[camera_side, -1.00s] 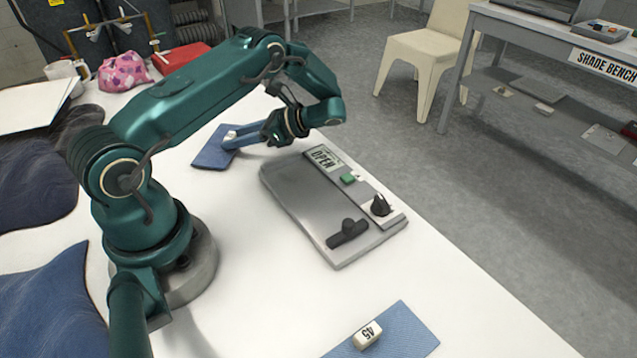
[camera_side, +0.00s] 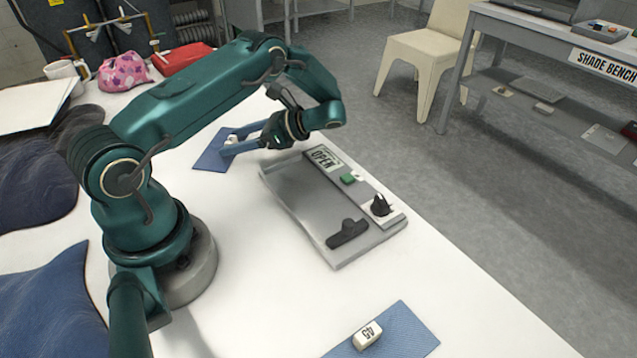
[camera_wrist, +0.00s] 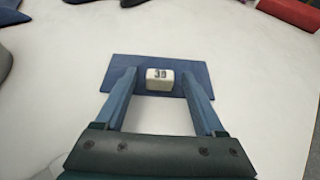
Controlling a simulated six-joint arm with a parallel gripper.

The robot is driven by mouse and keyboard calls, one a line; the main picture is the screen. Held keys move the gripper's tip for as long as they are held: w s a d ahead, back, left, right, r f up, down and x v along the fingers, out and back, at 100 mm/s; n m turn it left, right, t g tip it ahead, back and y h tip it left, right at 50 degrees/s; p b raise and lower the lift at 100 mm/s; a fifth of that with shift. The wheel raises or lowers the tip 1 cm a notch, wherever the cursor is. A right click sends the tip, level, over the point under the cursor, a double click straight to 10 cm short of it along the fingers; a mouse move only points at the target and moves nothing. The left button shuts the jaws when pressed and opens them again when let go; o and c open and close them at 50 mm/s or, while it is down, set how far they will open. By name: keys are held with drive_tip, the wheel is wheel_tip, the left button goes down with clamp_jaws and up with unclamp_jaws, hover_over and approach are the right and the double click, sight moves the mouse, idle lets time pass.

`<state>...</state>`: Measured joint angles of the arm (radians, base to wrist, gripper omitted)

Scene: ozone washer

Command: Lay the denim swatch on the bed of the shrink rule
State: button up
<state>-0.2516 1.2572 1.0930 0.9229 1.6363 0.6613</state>
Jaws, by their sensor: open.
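A dark blue denim swatch (camera_side: 212,157) lies on the white table beyond the arm's base. It also shows in the wrist view (camera_wrist: 200,72). A small white block (camera_wrist: 160,79) marked with a number, seemingly 30, sits on it. My gripper (camera_wrist: 157,76) is open, its blue fingers on either side of the block with gaps visible. The shrink rule (camera_side: 296,213) is a grey plate to the right of my gripper in the side view, its bed bare. It has an OPEN label, a green button, a black knob and a black handle (camera_side: 347,233).
A lighter blue swatch (camera_side: 399,329) with a white block (camera_side: 367,334) marked 45 lies at the front. Dark cloths lie to the left. A pink spotted bag (camera_side: 124,72) and a red case (camera_side: 181,58) stand at the back. The table between rule and front swatch is clear.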

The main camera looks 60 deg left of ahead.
drive_tip(key=v, duration=0.7)
drive_tip(key=shift+w, duration=0.1)
drive_tip(key=shift+w+d+r+t, duration=0.2)
drive_tip(key=shift+d+r+t, duration=0.1)
drive_tip(key=shift+r, duration=0.15)
drive_tip(key=s+d+r+n+t+h, duration=0.3)
drive_tip(key=d+r+t, duration=0.2)
drive_tip(key=d+r, duration=0.15)
drive_tip(key=s+d+r+n+t+h, duration=0.2)
drive_tip(key=d+r+t+h, duration=0.25)
drive_tip(key=d+r, duration=0.2)
drive_tip(key=s+d+n+t+h, duration=0.2)
drive_tip(key=s+d+n+t, duration=0.2)
drive_tip(key=s+d+t, duration=0.1)
drive_tip(key=shift+d+f, duration=0.35)
drive_tip(key=shift+d, duration=0.3)
drive_tip(key=shift+s, duration=0.15)
drive_tip(key=shift+c, duration=1.2)
